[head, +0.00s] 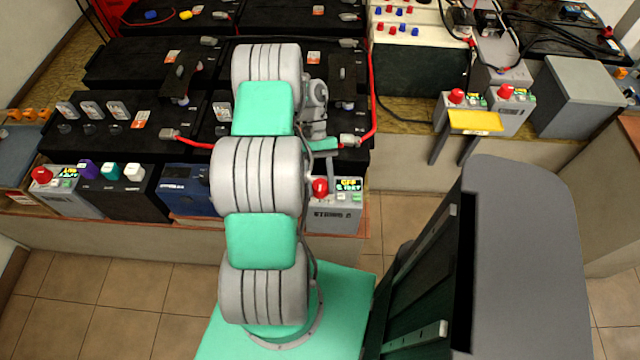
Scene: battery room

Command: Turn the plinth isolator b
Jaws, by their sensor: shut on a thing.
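A grey isolator box (335,218) stands at the front of the plinth, just right of my arm. It has a red knob (320,187) and a small lit display that seems to read OFF. The label below seems to read STRING and a letter that is hard to tell. My gripper (314,177) is at this knob and shut on it, with its fingers mostly hidden behind my arm. Another grey box (75,198) with a red knob stands at the far left. Two more boxes with red knobs, one on the left (458,98) and one on the right (507,92), stand at the right.
Black batteries (115,128) with red and black cables fill the plinth behind my arm. A blue unit (186,190) stands left of it. A yellow plate (475,121) sits before the right boxes. Tiled floor (110,300) is clear at the lower left.

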